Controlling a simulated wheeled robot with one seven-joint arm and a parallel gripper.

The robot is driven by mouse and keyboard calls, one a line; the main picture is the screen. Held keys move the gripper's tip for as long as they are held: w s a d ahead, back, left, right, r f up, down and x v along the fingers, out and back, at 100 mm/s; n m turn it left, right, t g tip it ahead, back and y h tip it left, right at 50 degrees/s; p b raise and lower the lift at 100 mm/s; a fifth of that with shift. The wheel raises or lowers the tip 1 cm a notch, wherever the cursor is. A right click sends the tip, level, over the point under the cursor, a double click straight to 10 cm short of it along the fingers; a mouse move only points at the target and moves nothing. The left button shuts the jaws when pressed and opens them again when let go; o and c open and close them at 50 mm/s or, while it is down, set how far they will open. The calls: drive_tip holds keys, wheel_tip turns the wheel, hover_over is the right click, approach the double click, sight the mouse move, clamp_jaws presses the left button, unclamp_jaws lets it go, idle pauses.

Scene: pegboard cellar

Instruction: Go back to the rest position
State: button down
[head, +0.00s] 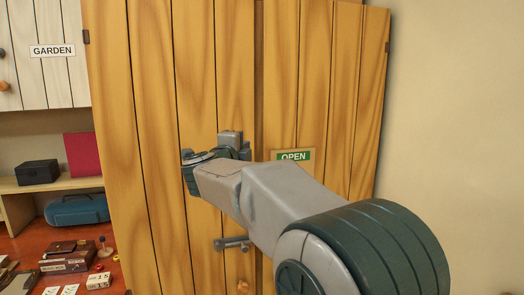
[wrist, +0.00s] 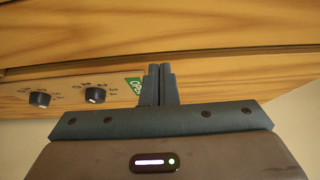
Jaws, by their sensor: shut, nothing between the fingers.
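My gripper shows in the wrist view (wrist: 160,68) with its two dark fingers pressed together and nothing between them. In the head view my gripper (head: 230,137) is at the end of my outstretched arm, in front of the tall wooden double-door cabinet (head: 150,90). The fingers are small there and partly hidden by my wrist. In the wrist view the wood grain of the cabinet (wrist: 230,68) fills the area beyond the fingertips. I cannot tell the exact gap between fingers and wood.
A green OPEN sign (head: 293,156) is partly behind my arm. Below are a grey bolt (head: 232,243) and a round knob (head: 243,287). Two black dials (wrist: 40,98) show in the wrist view. At left, a red bench (head: 25,245) holds a blue case (head: 77,210) and small items.

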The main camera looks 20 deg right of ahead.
drive_tip(key=s+a+n+t+y, duration=0.2)
drive_tip(key=a+n+t+y, duration=0.2)
drive_tip(key=a+n+y, duration=0.55)
drive_tip(key=s+a+f+n+g+y, duration=0.3)
drive_tip(key=s+a+f+n+g, duration=0.15)
drive_tip(key=s+f+n, duration=0.4)
drive_tip(key=s+d+f+n+g, duration=0.3)
drive_tip(key=s+f+n+g, duration=0.1)
drive_tip(key=s+f, duration=0.6)
drive_tip(key=s+d+f+n+g+h, duration=0.1)
drive_tip(key=s+d+f+n+g, duration=0.2)
drive_tip(key=s+f+g, duration=0.3)
drive_tip(key=s+f, duration=0.4)
drive_tip(key=s, duration=0.3)
drive_tip(key=shift+s+n, duration=0.25)
drive_tip(key=shift+n, duration=0.15)
